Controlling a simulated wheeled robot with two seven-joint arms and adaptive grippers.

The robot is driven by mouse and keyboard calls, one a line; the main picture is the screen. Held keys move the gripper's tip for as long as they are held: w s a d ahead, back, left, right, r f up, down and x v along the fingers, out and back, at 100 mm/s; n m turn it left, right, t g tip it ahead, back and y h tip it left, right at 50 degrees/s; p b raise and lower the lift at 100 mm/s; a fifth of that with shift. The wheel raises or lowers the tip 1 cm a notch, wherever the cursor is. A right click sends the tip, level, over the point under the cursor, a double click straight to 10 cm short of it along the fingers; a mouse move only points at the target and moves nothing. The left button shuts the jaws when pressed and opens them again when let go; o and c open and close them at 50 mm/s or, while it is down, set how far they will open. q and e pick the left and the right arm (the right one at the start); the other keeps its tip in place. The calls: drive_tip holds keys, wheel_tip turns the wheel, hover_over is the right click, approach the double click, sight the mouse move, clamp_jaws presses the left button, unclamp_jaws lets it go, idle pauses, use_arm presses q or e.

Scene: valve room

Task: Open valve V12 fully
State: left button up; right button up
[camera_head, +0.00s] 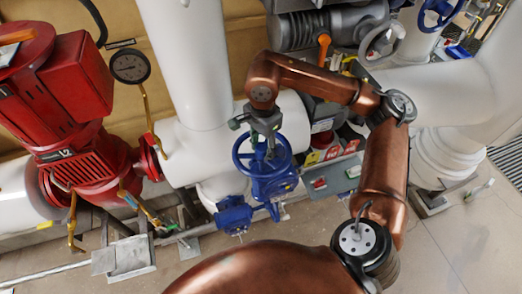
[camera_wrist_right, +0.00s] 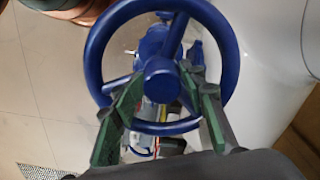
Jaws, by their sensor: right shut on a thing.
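A blue handwheel (camera_head: 236,155) sits on a blue valve body (camera_head: 270,187) beside the white pipe, near the middle of the head view. No V12 label is readable on it. My right gripper (camera_head: 265,133) reaches the wheel from above. In the right wrist view the wheel's rim (camera_wrist_right: 93,62), hub and spokes fill the upper middle. The green-padded fingers of the right gripper (camera_wrist_right: 160,95) reach inside the rim, one on each side below the hub, and are shut on the wheel. The exact contact is hard to see. My left gripper is out of view.
A red pump (camera_head: 80,165) and a pressure gauge (camera_head: 130,66) stand at left. White pipes surround the valve. A grey toolbox (camera_head: 337,178) lies right of it. Another blue handwheel (camera_head: 437,10) is at the upper right.

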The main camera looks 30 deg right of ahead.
drive_tip(key=n, duration=0.1)
drive_tip(key=f+n+b, duration=0.1)
drive_tip(key=n, duration=0.1)
drive_tip(key=n+b, duration=0.2)
drive_tip(key=n, duration=0.2)
drive_tip(key=shift+f, duration=0.15)
drive_tip(key=n+b, duration=0.2)
drive_tip(key=n, duration=0.3)
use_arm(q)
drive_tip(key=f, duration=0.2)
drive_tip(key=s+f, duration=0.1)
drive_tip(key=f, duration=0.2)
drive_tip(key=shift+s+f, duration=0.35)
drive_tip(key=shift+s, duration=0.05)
use_arm(e)
drive_tip(key=shift+r, duration=0.2)
drive_tip(key=o, duration=0.8)
drive_tip(key=shift+o, duration=1.3)
drive_tip(key=shift+w+a, duration=0.1)
drive_tip(key=shift+w, duration=0.05)
drive_tip(key=shift+r, duration=0.15)
drive_tip(key=shift+r, duration=0.1)
